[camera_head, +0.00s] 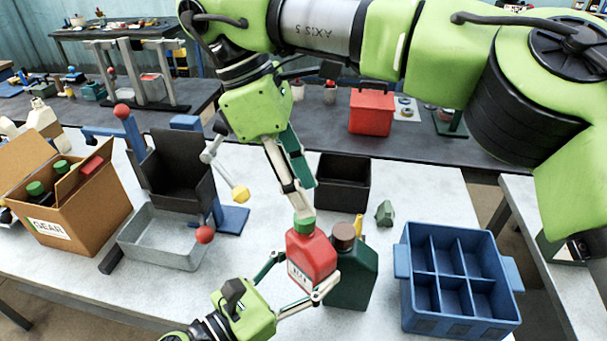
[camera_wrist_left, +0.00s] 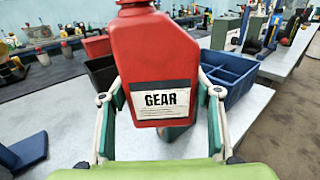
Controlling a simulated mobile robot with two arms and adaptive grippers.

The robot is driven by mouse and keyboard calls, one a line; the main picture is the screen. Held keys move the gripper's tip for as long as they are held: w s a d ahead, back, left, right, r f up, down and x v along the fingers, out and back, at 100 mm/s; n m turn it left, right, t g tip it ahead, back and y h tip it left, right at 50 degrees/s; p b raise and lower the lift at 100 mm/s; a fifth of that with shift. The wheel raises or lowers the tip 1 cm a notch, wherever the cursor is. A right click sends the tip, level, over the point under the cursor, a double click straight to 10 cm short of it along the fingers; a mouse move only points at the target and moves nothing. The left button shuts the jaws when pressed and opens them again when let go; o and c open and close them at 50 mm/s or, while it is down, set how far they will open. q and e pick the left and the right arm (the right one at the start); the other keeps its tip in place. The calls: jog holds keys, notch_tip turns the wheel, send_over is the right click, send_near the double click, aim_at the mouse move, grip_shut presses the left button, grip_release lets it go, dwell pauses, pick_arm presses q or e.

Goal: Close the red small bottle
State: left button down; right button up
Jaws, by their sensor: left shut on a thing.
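The red small bottle (camera_head: 312,258) stands upright or nearly so in the grasp of my left gripper (camera_head: 312,292). In the left wrist view the bottle (camera_wrist_left: 160,55) shows a GEAR label between my left fingers (camera_wrist_left: 160,100). A green cap (camera_head: 303,226) shows at the bottle's top in the head view; whether it is fully seated cannot be seen. My right gripper (camera_head: 303,197) comes down from above, its fingertips at the cap. Its fingers overlap in this view, so their grip on the cap is unclear. The wrist view cuts off the bottle's top.
A dark green bottle with a brown cap (camera_head: 352,270) stands close behind the red one. A blue divided crate (camera_head: 408,290) is at right. A cardboard box (camera_head: 85,225), metal tray (camera_head: 165,250) and black bin (camera_head: 343,185) stand around. Table space is clear at front left.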

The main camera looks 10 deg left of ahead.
jog(key=n, duration=0.6)
jog(key=shift+r+y, duration=0.1)
jog(key=shift+y, duration=0.2)
jog(key=n, duration=0.6)
jog(key=shift+d+y, duration=0.1)
jog(key=shift+y, duration=0.2)
jog(key=n, duration=0.4)
jog(key=shift+r, duration=0.2)
jog(key=n+y, duration=0.1)
jog(key=n, duration=0.5)
jog(key=shift+r+n, duration=0.15)
jog(key=shift+n, duration=0.15)
jog(key=n, duration=0.4)
jog(key=shift+r, duration=0.15)
jog(key=n, duration=0.4)
jog(key=n+y, duration=0.1)
jog(key=n, duration=0.1)
jog(key=shift+r, duration=0.3)
jog(key=n, duration=0.6)
jog(key=shift+d+r+t+y, duration=0.1)
jog(key=shift+r+t+y, duration=0.2)
jog(key=shift+y, duration=0.1)
jog(key=n, duration=0.4)
jog(key=shift+r+n, duration=0.15)
jog(key=shift+n, duration=0.25)
